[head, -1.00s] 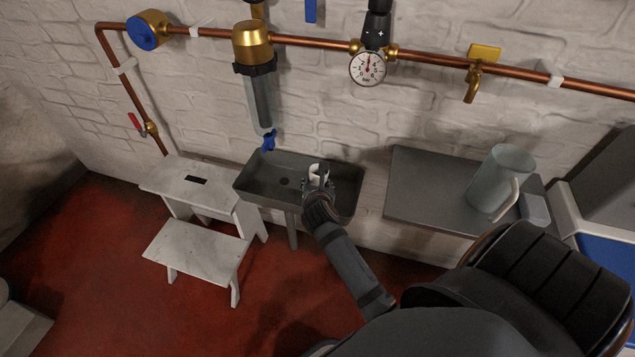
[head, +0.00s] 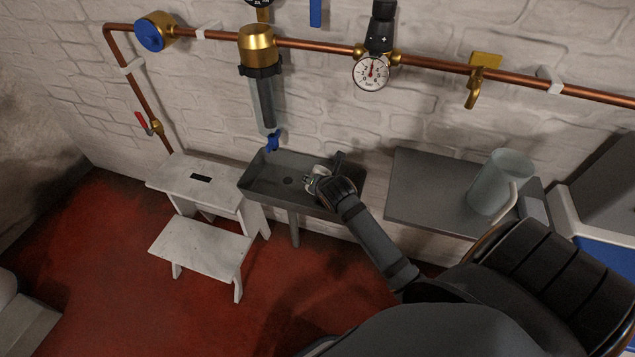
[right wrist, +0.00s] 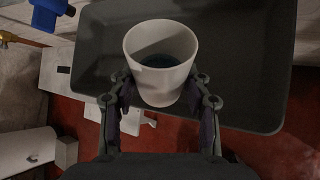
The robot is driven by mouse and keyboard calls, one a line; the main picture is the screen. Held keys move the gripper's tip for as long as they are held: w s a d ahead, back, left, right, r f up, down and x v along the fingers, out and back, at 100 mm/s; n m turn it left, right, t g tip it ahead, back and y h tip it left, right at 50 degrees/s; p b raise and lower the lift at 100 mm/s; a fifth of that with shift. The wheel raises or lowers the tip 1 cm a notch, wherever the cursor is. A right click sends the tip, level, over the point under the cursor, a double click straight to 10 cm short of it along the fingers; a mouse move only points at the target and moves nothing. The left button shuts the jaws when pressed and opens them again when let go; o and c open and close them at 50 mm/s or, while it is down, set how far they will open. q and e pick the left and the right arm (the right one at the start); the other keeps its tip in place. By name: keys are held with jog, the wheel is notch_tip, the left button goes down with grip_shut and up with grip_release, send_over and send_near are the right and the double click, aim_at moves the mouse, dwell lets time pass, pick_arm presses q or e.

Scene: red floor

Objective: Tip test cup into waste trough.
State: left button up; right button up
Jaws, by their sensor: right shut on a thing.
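The white test cup (right wrist: 160,75) is in my right gripper (right wrist: 160,100); the wrist view looks into its mouth, and dark bluish liquid shows inside. In the head view my right gripper (head: 315,183) is over the right part of the grey waste trough (head: 262,178), pointing left. Only a small pale part of the cup shows there, so I cannot tell its exact tilt. The trough also shows behind the cup in the right wrist view (right wrist: 245,70). My left gripper is out of view.
A filter housing with a blue tap (head: 272,140) hangs above the trough's left end. A white step stool (head: 203,247) stands at the left. A grey shelf (head: 425,195) with a jug (head: 497,182) is at the right. Copper piping (head: 330,45) crosses the wall.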

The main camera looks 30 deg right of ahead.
jog(key=shift+r+y, duration=0.1)
jog(key=shift+y, duration=0.2)
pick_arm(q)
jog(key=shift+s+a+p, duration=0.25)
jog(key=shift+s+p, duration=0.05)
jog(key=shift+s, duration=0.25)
pick_arm(e)
jog(key=shift+m, duration=0.3)
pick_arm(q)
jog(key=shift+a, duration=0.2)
pick_arm(e)
jog(key=shift+a+r+y, duration=0.1)
jog(key=shift+y, duration=0.4)
